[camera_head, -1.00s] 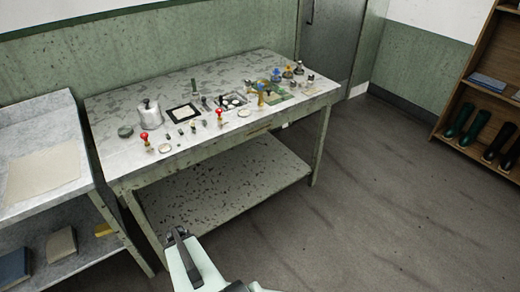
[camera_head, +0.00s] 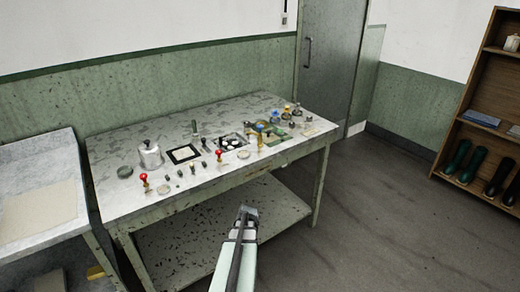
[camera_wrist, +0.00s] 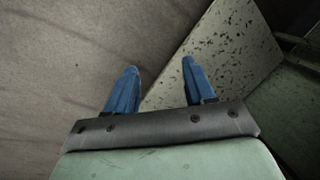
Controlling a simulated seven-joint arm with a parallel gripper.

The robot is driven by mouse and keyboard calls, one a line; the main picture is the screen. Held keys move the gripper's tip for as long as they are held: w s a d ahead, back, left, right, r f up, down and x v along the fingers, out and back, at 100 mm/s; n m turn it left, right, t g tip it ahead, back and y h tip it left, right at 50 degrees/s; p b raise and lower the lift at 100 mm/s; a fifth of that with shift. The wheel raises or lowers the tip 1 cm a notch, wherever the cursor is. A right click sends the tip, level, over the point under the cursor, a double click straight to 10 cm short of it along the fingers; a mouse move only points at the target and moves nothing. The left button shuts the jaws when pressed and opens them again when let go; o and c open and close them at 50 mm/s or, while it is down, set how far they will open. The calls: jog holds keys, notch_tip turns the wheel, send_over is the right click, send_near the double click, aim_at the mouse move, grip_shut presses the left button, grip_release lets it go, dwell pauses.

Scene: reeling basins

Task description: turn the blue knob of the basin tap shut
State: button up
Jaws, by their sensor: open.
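Blue-topped fittings stand toward the right end of the worktable in the head view. The clearest is a brass-coloured upright piece with a blue top (camera_head: 260,128) near the front edge. Another blue piece (camera_head: 275,114) stands behind it, among small coloured knobs. I cannot tell for sure which is the basin tap's knob. My gripper (camera_wrist: 160,68) is open and empty in the wrist view, its two blue fingers apart over the floor and the speckled lower shelf. In the head view my arm reaches up in front of the table, below and apart from the fittings. No knob shows in the wrist view.
The worktable (camera_head: 120,205) also carries a metal canister (camera_head: 150,157), a red-topped piece (camera_head: 144,180), another red-topped piece (camera_head: 219,154) and a black-framed plate (camera_head: 174,150). A side table (camera_head: 25,160) stands left, a wooden shelf (camera_head: 478,110) right. Floor between is clear.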

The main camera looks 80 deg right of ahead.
jog(key=s+d+r+m+t+h, duration=0.2)
jog(key=s+d+r+m+h, duration=0.15)
jog(key=s+d+r, duration=0.65)
jog(key=m+t+h, duration=0.8)
jog(key=m+h, duration=0.1)
jog(key=m, duration=1.5)
send_near(262, 127)
jog(key=shift+n, duration=0.25)
jog(key=x, duration=1.1)
jog(key=shift+w+d, duration=0.15)
jog(key=shift+c, duration=0.5)
